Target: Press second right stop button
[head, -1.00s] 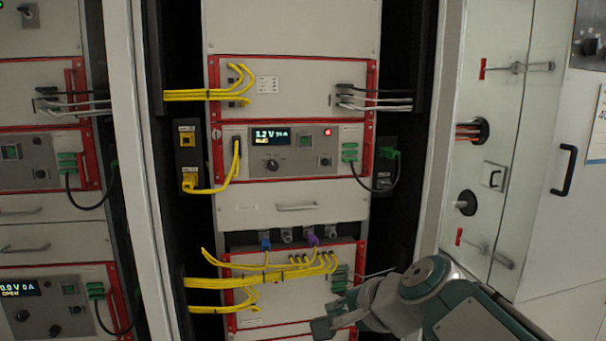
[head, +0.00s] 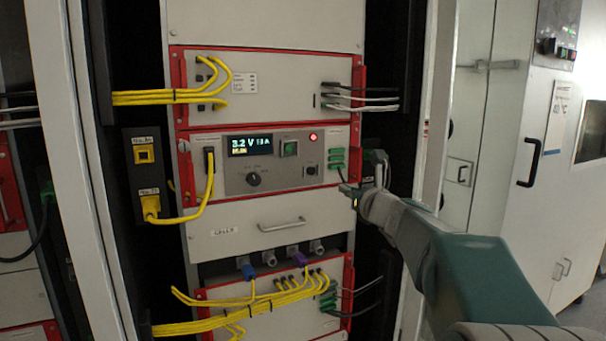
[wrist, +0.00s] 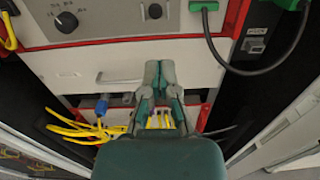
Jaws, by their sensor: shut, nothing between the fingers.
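The control unit (head: 215,180) in the middle of the rack has a lit display, a black knob (head: 254,179), a green switch (head: 289,148), a red lit round button (head: 313,137) and a small dark round control (head: 310,170) below it. I cannot tell from labels which control is a stop button. My gripper (head: 347,190) is at the unit's lower right in the head view. In the wrist view my gripper (wrist: 159,68) is shut and empty, in front of the drawer below the unit. The red button is not visible there.
Green connectors (head: 333,162) and a dark cable sit by the unit's right edge. Yellow cables (head: 245,312) cross the lower unit. The drawer handle (head: 282,224) sticks out below. A white cabinet (head: 510,220) stands at the right.

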